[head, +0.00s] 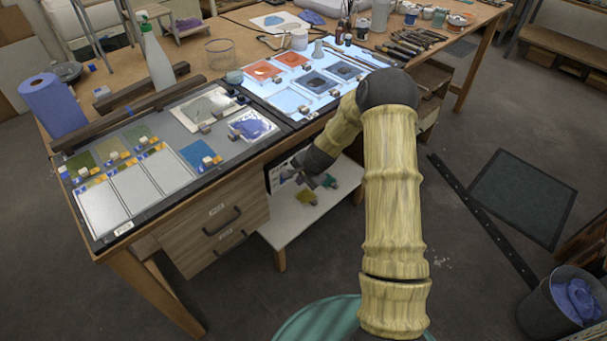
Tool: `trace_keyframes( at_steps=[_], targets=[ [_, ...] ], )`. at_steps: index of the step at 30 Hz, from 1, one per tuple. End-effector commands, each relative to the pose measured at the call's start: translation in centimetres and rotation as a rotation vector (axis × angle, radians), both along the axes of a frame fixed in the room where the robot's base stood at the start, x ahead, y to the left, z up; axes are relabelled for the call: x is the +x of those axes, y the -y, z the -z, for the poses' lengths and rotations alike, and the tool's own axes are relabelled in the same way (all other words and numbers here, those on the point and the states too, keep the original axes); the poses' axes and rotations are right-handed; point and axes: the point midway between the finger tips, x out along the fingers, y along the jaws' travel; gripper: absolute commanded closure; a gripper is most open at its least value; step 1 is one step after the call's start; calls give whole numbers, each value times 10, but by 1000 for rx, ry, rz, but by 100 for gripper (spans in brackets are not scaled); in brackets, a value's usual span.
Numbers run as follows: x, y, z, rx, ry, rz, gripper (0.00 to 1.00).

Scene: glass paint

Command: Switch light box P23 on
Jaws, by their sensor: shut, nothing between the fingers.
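A flat, unlit grey panel (182,141) lies on the left half of the workbench. Its front-left corner has a small white label (124,228), too small to read surely. A brightly lit light box (314,104) lies to its right, with orange and dark glass pieces on it. I cannot tell for sure which one is P23, and I cannot make out a switch. My gripper (322,181) is shut and empty, in front of the bench's front edge and above a low white shelf.
Drawers (210,215) are under the bench's left part. The low white shelf (290,232) holds small coloured pieces. A blue paper roll (53,106), a spray bottle (157,58), tools and jars stand on the bench. A bin (548,310) stands at the lower right. The floor between is mostly clear.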

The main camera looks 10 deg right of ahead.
Motion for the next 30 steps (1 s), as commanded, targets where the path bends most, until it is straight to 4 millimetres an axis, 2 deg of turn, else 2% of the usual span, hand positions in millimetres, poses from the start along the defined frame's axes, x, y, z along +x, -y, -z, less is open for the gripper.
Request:
trace_keyframes(
  at_steps=[8, 13, 18, 30],
  targets=[
    [15, -10, 38, 1, -2, 0, 100],
    [36, -22, 32, -2, 2, -4, 100],
    [48, -28, 32, 0, 0, -1, 100],
    [50, -29, 32, 0, 0, 0, 100]
  ],
)
